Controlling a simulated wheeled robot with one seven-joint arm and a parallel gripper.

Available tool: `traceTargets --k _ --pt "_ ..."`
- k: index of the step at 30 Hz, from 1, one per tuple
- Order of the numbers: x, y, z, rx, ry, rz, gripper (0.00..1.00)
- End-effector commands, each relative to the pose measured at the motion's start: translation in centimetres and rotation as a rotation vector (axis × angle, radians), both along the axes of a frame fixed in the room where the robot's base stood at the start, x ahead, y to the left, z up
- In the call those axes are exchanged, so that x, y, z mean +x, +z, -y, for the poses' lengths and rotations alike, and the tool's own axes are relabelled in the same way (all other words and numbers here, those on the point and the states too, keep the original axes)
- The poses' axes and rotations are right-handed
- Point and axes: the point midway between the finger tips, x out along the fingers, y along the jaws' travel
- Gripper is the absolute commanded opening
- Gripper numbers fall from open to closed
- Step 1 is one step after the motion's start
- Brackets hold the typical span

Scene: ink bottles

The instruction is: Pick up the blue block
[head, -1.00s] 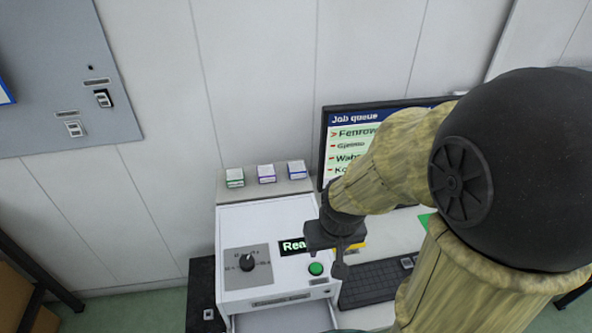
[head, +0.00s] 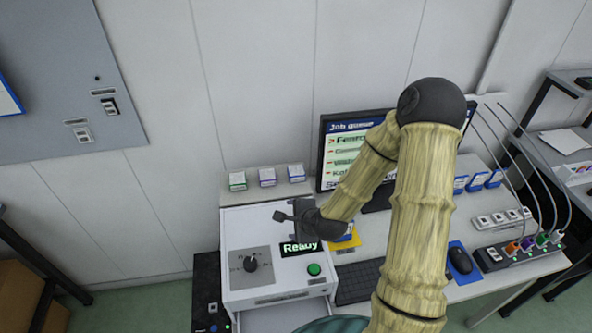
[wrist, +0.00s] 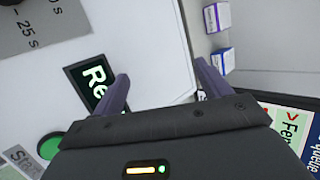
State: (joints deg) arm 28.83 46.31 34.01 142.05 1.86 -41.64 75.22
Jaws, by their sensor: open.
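A small white box with a blue band (head: 296,173) stands at the right end of a row of three on the ledge behind the white machine. It also shows in the wrist view (wrist: 222,61), beyond the right finger and apart from it. My gripper (head: 282,214) is over the top of the machine, in front of the row. In the wrist view my gripper (wrist: 162,76) has its fingers spread, with only the machine's white surface between them.
A purple box (head: 267,177) and a green box (head: 237,181) stand left of the blue one. The monitor (head: 345,150) is close on its right. The machine (head: 240,220) has a dial and green button (head: 314,269). Several blue boxes (head: 478,181) stand farther right.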

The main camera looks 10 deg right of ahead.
Motion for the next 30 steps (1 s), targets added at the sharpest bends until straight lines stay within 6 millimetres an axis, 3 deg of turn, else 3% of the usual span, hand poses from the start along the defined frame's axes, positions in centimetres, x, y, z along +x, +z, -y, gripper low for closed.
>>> traceTargets --k 8,16,21,30 --pt "3.2 0.9 0.7 0.48 -0.475 0.058 0.76" --pt "5.6 2.9 4.2 0.988 -0.946 0.15 0.76" --pt "5.9 3.4 5.2 1.087 -1.03 0.175 0.76" --pt "6.0 3.3 5.1 1.083 -1.027 0.175 0.76"
